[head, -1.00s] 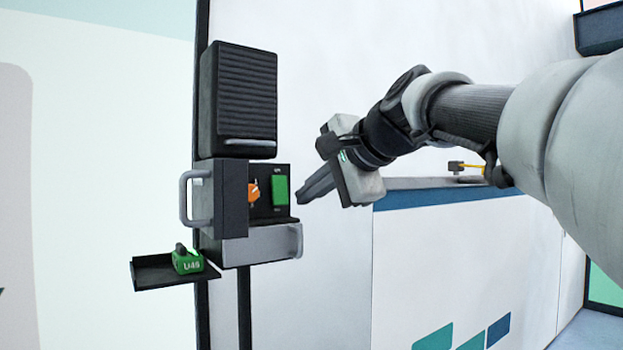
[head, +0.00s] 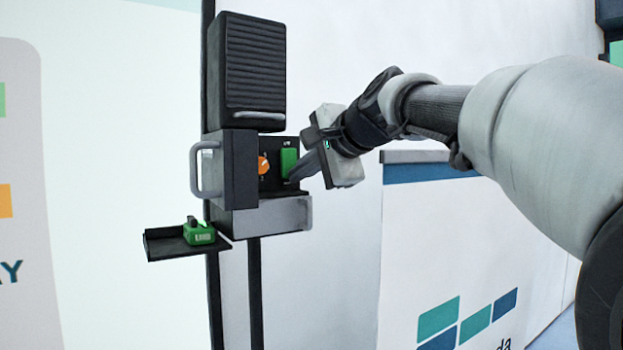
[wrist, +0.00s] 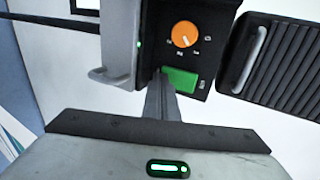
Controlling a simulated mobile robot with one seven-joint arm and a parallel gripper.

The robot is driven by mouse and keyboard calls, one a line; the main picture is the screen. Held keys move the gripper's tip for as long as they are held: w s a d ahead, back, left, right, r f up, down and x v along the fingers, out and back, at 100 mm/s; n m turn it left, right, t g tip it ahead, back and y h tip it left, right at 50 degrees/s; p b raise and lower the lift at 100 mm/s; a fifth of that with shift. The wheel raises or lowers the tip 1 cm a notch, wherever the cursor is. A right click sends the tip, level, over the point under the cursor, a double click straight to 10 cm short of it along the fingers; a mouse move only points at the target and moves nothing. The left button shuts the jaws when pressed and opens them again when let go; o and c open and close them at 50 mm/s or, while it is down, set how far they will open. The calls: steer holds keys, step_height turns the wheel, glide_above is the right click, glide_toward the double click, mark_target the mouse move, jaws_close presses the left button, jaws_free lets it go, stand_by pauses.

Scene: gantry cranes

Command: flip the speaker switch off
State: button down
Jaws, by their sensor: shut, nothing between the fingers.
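The green switch (head: 288,163) is on the dark control panel (head: 266,184), right of an orange knob (head: 263,166). In the wrist view the green switch (wrist: 180,79) lies just beyond my fingertips, below the orange knob (wrist: 186,34). My gripper (head: 293,176) is shut and empty, with its tips at the lower part of the switch. In the wrist view my gripper (wrist: 160,74) covers part of the switch's left end. I cannot tell whether the tips touch it. Which side of the switch is pressed in is too small to tell.
A black ribbed box (head: 246,68) sits above the panel. An open grey door with a handle (head: 233,170) stands at its left. A grey drawer (head: 262,217) is below. A black shelf (head: 165,245) holds a green tagged block (head: 199,234). Free room lies right of the panel.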

steer(key=shift+w+a+f, duration=0.1)
steer(key=shift+w+f, duration=0.05)
steer(key=shift+f, duration=0.1)
steer(key=shift+r, duration=0.2)
steer(key=shift+r, duration=0.1)
steer(key=shift+r+p, duration=0.7)
steer(key=shift+p, duration=0.15)
